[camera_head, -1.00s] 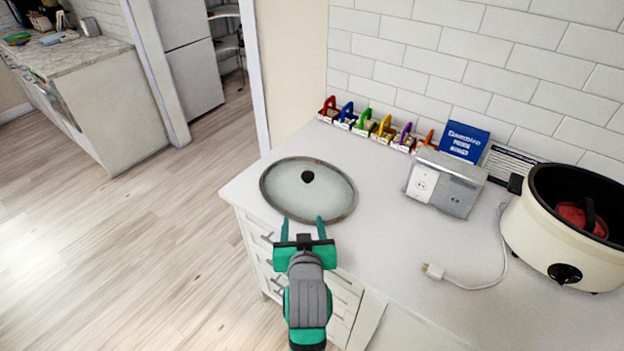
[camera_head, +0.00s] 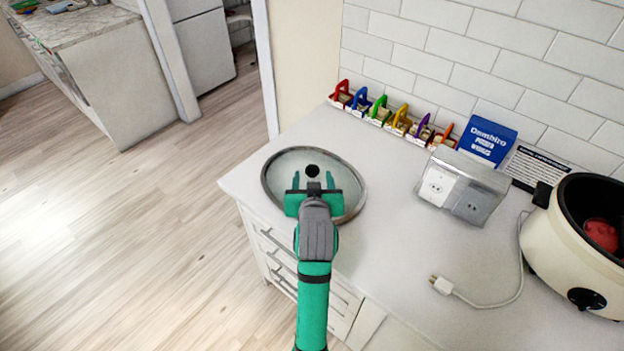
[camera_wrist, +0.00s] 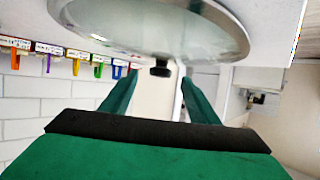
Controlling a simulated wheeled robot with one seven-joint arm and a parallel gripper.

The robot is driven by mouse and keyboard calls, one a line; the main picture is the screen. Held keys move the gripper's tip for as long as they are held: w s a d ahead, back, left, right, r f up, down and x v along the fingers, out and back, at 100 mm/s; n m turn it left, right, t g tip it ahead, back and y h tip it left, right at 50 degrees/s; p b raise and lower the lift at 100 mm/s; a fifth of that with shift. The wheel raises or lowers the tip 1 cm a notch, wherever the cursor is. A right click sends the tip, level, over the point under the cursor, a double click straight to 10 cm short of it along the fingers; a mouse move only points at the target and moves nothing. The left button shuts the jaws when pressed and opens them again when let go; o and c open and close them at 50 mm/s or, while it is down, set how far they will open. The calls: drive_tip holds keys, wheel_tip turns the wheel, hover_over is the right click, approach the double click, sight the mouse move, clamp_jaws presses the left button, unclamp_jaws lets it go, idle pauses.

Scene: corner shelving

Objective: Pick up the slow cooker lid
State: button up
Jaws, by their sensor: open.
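The fingers (camera_wrist: 160,95) are open and empty. In the wrist view the lid (camera_wrist: 165,32) appears at the top, and its knob (camera_wrist: 160,71) shows between and beyond the fingertips. The slow cooker (camera_head: 560,232) is a cream pot with a black inside, at the right, with something red in it.
A power outlet box (camera_head: 461,190) stands mid-counter, with a blue box (camera_head: 488,140) behind it. Several coloured-handled items (camera_head: 391,115) line the tiled wall. A white plug and cord (camera_head: 441,285) lie at the front right. The counter right of the lid is clear.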

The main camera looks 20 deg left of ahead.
sight(313, 169)
drive_tip(key=shift+x, duration=2.85)
drive_tip(key=shift+a+r, duration=0.1)
drive_tip(key=shift+r, duration=0.1)
clamp_jaws()
